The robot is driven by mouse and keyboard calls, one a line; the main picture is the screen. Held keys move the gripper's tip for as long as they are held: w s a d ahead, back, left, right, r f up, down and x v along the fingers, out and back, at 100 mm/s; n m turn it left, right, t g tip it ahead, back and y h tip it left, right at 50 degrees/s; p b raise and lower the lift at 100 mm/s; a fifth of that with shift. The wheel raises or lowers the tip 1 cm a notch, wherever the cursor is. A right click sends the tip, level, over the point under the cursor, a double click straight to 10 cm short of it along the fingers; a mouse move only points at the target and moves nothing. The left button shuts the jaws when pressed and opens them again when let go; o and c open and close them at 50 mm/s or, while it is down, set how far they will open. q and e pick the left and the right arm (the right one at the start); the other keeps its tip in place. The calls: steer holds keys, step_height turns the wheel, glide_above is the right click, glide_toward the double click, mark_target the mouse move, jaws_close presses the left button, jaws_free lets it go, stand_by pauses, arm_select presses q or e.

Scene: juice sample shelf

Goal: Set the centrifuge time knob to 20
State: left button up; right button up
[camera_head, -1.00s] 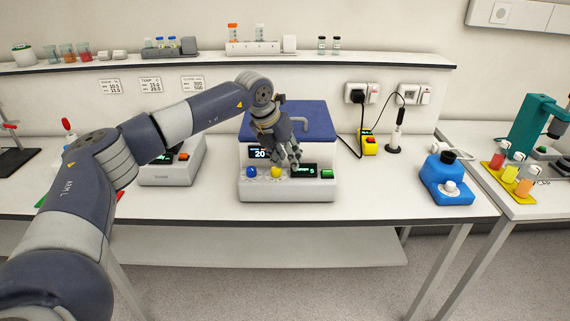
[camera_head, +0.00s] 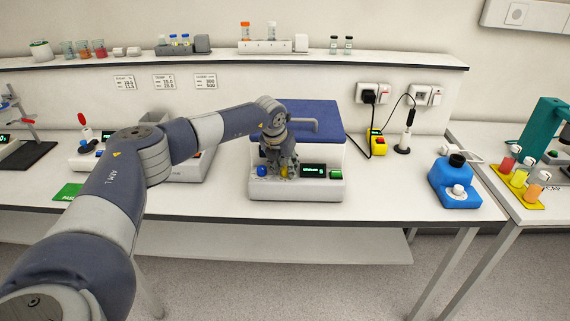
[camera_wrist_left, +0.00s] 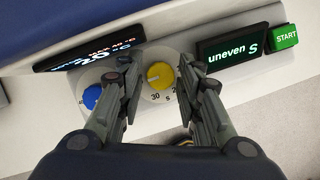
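The centrifuge (camera_head: 316,191) is a light-grey box with a blue lid (camera_head: 312,115). Its yellow knob (camera_wrist_left: 160,75) sits on a pale dial marked "30" and "s"; a further marking is partly covered by a finger. A faint mark shows on the knob's left part. My left gripper (camera_head: 283,172) is down at the panel. In the left wrist view its open fingers stand on either side of the yellow knob, apparently apart from it. A blue knob (camera_wrist_left: 91,97) lies to the left. My right gripper is in neither view.
A dark display (camera_wrist_left: 238,46) reads "uneven S", beside a green START button (camera_wrist_left: 284,36). Another display (camera_wrist_left: 90,50) shows 20 °C. The bench front is clear.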

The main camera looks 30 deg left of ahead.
arm_select(q)
steer(key=shift+f, duration=0.15)
steer(key=shift+c, duration=0.6)
steer(key=c, duration=0.6)
steer(key=shift+c, duration=0.2)
